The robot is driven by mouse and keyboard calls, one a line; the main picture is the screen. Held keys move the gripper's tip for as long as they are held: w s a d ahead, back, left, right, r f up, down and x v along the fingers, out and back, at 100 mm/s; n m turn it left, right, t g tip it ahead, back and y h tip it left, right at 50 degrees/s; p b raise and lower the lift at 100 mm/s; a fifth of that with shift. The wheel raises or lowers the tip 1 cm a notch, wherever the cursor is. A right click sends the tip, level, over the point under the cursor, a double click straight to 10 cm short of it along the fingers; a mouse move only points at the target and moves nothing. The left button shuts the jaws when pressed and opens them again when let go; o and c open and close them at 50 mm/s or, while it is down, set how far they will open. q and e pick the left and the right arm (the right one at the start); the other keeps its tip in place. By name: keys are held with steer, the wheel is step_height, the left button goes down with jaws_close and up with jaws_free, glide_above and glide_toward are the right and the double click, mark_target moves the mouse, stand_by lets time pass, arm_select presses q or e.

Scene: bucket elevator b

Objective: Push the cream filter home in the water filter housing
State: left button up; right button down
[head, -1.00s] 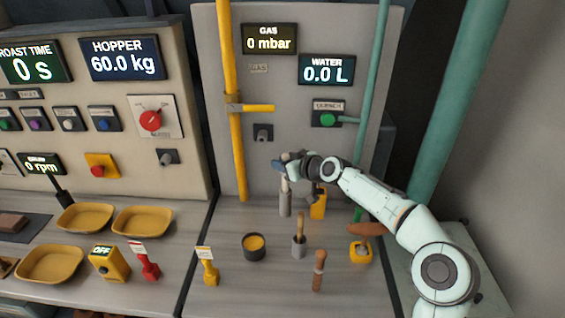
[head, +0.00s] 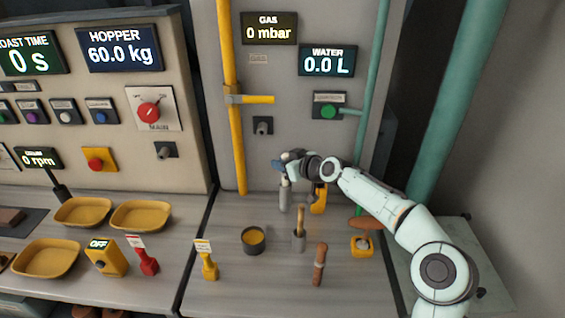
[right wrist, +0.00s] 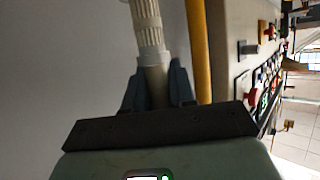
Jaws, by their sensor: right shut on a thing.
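My right gripper (head: 279,164) is near the wall panel, above the back of the right bench. In the right wrist view its dark fingers (right wrist: 157,88) are shut around the smooth lower part of the cream filter (right wrist: 148,28). The filter's ribbed part runs upward past the top edge of that view, so its far end is hidden. In the head view the filter is too small to make out clearly at the gripper. A grey cylinder with a pale top (head: 284,195) stands just below the gripper. I cannot tell which thing is the water filter housing. My left gripper is not in view.
A yellow gas pipe (head: 228,100) and a green pipe (head: 376,90) flank the wall panel. The bench holds a dark pot (head: 253,240), a brush in a holder (head: 299,236), a brown-handled tool (head: 319,265) and a yellow tagged tool (head: 208,262). Yellow trays (head: 142,216) lie to the left.

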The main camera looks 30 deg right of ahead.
steer(key=shift+f+b, duration=1.95)
steer(key=shift+f, duration=0.35)
steer(key=c, duration=0.8)
jaws_free()
steer(key=shift+c, duration=0.2)
steer(key=shift+s+d+r, duration=0.2)
steer(key=shift+s, duration=0.3)
steer(key=b+v, duration=0.2)
steer(key=v, duration=1)
steer(key=shift+s, duration=0.1)
steer(key=shift+r, duration=0.15)
